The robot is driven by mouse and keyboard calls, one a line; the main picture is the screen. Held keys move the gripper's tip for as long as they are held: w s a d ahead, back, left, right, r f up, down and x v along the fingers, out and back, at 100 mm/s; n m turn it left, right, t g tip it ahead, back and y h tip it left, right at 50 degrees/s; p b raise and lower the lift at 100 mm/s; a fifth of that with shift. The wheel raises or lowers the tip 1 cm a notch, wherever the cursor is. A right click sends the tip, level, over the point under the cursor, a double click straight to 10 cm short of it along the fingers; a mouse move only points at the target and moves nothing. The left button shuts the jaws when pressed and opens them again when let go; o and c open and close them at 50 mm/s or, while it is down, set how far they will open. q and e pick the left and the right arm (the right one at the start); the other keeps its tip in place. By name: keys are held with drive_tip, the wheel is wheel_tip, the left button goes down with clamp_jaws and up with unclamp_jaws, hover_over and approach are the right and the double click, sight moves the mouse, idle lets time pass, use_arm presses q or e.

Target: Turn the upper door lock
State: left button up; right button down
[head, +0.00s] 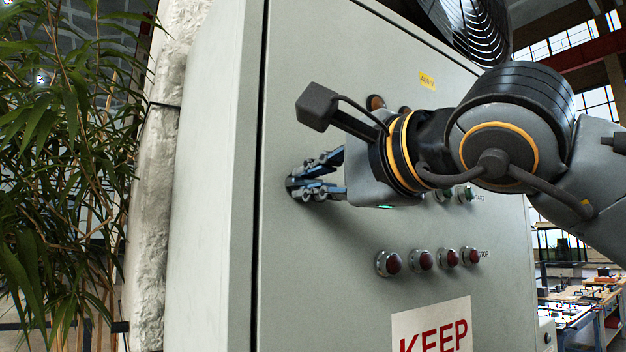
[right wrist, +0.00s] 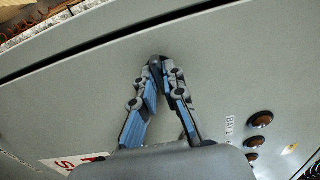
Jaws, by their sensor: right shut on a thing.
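The upper door lock (right wrist: 154,59) is a small dark piece on the grey cabinet door, close to the door's edge seam. My right gripper (head: 291,184) reaches in from the right in the head view, its fingertips at the door near the left seam. In the right wrist view the two blue-and-grey fingers of my right gripper (right wrist: 158,64) come together at the lock and are shut on it. The fingertips cover most of the lock, so its turn angle cannot be told. My left gripper is in neither view.
The cabinet door (head: 320,290) carries a row of red buttons (head: 421,260) and a sign (head: 432,325) below my right gripper. Green buttons (head: 466,194) sit partly behind my arm. A leafy plant (head: 60,170) stands left, a fan (head: 465,25) on top.

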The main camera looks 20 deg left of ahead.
drive_tip(key=shift+f, duration=0.1)
drive_tip(key=shift+m+b, duration=6)
drive_tip(key=shift+m, duration=2.9)
drive_tip(key=c, duration=1.4)
unclamp_jaws()
drive_tip(key=v, duration=1.2)
